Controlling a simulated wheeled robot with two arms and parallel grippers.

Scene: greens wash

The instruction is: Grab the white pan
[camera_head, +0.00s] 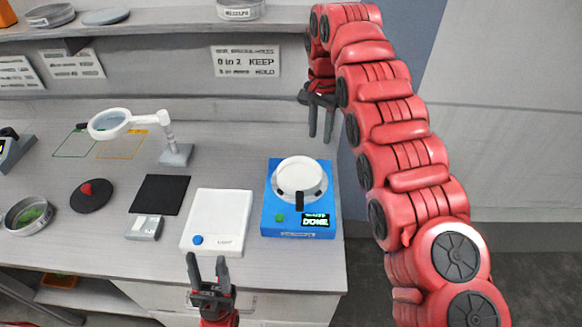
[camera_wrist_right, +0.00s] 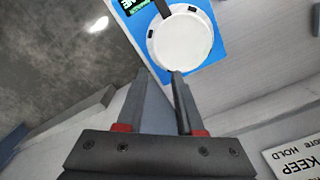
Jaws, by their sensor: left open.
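The white pan (camera_head: 299,175) is round with a short black handle pointing to the front. It sits on a blue device (camera_head: 270,215) whose small screen reads "DONE". The pan (camera_wrist_right: 182,42) also shows at the top of the right wrist view, beyond my fingertips. My right gripper (camera_head: 320,132) is open and empty, behind and to the right of the pan, fingers pointing down. My left gripper (camera_head: 207,262) is open and empty at the table's front edge.
Further left are a black mat (camera_head: 160,195), a magnifier lamp (camera_head: 178,153), a dark disc (camera_head: 91,201) with a red piece, and a dish (camera_head: 28,215) with greens. A shelf runs along the back.

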